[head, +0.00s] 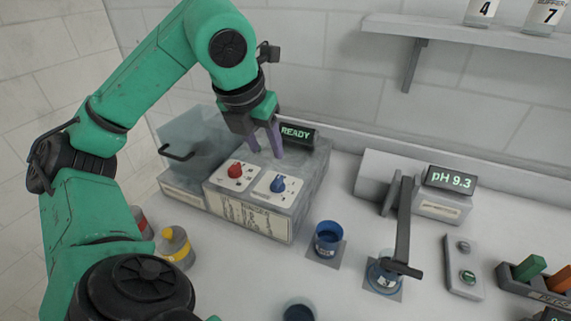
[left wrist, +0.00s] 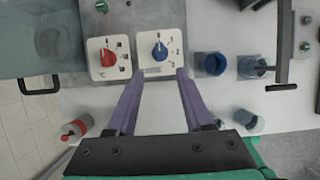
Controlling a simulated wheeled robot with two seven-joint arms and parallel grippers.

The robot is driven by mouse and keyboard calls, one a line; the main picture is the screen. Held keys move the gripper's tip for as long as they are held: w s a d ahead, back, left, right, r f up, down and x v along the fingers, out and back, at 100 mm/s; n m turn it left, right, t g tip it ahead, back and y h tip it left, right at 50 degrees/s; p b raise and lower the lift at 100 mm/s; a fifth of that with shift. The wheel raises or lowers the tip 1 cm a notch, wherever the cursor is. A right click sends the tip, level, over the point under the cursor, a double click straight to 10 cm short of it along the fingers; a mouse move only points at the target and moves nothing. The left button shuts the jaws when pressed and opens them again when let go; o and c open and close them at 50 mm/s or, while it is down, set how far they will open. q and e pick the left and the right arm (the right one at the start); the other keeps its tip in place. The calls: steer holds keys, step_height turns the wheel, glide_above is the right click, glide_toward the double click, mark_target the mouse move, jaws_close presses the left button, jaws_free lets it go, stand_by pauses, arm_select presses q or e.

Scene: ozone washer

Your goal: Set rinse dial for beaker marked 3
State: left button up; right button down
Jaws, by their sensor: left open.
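The washer (head: 270,220) is a grey box with a READY display (head: 298,134) and a printed label (head: 248,216) on its front. A red dial (head: 235,171) and a blue dial (head: 278,184) stand on white plates on its top. In the left wrist view, the red dial (left wrist: 108,58) is left of the blue dial (left wrist: 160,50). My left gripper (head: 266,150) is open and empty, with purple fingers pointing down above and behind the dials. In the left wrist view its fingertips (left wrist: 160,74) are apart near the blue dial's plate. The dial markings are too small to read.
A clear lidded chamber (head: 200,140) is left of the dials. A yellow-banded bottle (head: 176,247) stands in front. Bottles marked 4 and 7 are on a shelf (head: 470,32).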

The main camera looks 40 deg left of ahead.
arm_select(q)
steer(key=b, duration=0.2)
glide_toward(277, 179)
steer(key=f, duration=0.1)
steer(key=x, duration=0.2)
steer(key=b+x, duration=0.1)
steer(key=x, duration=0.4)
steer(key=shift+w+a, duration=0.1)
steer(key=shift+w, duration=0.2)
steer(key=shift+f, duration=0.2)
arm_select(e)
step_height(277, 179, down, 4)
steer(key=shift+s+f, duration=0.1)
steer(key=shift+f, duration=0.1)
arm_select(q)
jaws_close()
arm_select(e)
steer(key=shift+s, duration=0.1)
